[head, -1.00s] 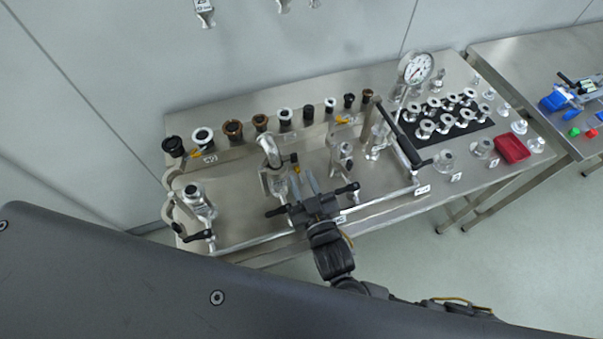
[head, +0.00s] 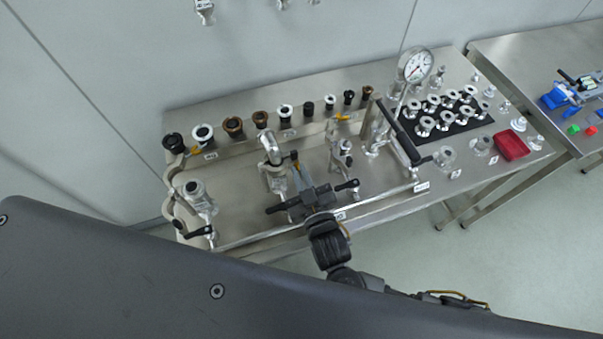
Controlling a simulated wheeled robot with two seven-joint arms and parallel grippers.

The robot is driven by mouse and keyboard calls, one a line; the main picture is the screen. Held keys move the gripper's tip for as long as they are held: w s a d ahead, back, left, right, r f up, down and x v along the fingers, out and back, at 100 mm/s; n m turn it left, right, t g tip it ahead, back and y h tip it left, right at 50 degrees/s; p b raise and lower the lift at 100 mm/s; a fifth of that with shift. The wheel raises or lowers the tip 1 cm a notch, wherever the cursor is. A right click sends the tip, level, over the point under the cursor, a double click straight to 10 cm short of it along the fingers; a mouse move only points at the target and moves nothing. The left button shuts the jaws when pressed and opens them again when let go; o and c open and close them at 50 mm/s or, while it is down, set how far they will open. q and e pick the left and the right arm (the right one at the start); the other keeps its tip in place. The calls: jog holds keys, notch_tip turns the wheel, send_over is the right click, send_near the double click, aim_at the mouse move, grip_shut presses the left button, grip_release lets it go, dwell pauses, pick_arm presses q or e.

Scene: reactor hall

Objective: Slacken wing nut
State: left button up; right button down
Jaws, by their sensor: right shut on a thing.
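My right gripper (head: 299,177) reaches over the front of the steel bench, its fingers pointing away from me. It is shut beside the bent metal pipe fitting (head: 268,148), at the clamp on the fitting's right side. The wing nut is too small and too covered by the fingers to make out, but the jaws close where it sits. A small black part (head: 294,155) shows just beyond the fingertips. My left gripper is not in view.
The steel bench (head: 240,180) carries a row of black, white and brown fittings (head: 232,126) at the back. Valves with black handles flank my gripper. A pressure gauge (head: 417,65), a black mat of metal fittings and a red tray (head: 511,145) stand to the right.

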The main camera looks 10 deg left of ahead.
jog(key=n, duration=0.4)
jog(key=shift+s+a+f+n, duration=0.15)
jog(key=shift+s+a+n, duration=0.1)
jog(key=shift+n, duration=0.15)
jog(key=c, duration=1.6)
grip_release()
jog(key=b+v, duration=0.3)
jog(key=v, duration=0.7)
jog(key=shift+s+d+b, duration=0.25)
jog(key=shift+b, duration=0.05)
